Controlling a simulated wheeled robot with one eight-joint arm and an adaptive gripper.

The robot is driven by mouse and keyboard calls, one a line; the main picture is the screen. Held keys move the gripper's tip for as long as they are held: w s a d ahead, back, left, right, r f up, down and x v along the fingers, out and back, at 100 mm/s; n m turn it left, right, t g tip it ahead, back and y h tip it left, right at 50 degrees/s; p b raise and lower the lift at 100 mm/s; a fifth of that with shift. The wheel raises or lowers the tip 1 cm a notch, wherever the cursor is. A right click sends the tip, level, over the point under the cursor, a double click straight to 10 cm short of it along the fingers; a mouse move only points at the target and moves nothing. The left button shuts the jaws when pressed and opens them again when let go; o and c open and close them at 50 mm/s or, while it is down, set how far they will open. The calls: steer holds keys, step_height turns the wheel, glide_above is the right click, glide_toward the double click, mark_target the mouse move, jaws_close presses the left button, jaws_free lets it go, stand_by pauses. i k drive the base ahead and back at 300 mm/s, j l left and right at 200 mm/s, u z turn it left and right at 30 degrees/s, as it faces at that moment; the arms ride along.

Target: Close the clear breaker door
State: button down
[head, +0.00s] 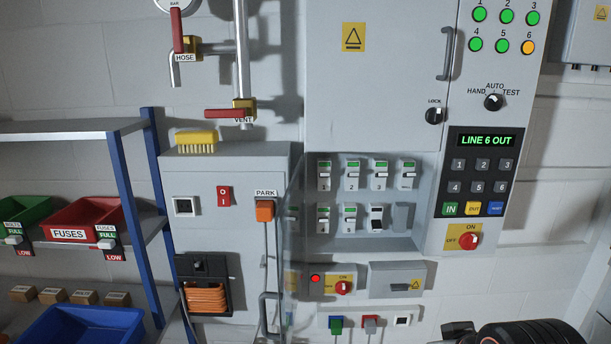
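The clear breaker door (291,240) is a see-through panel at the left side of the breaker recess. It stands swung open toward me and is seen nearly edge-on. A grey D-shaped handle (268,316) shows at its lower left edge. The breaker recess (330,243) is uncovered, with two rows of white breakers (352,174) inside. One breaker in the lower row (376,217) looks different, with a dark face. Dark parts of my arm show at the bottom right edge; my gripper's fingers cannot be made out.
A control panel with a keypad and rotary knobs (468,241) is right of the recess. Below are a red rotary switch (343,287) and several plugs. Left are a grey cabinet with an orange PARK plug (265,210) and a shelf with a red fuse bin (85,220).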

mark_target(293, 237)
steer(key=k+j, duration=0.1)
steer(key=j, duration=0.45)
steer(key=k+j, duration=0.1)
steer(key=j, duration=0.45)
steer(key=i+j, duration=0.3)
steer(key=j, duration=0.15)
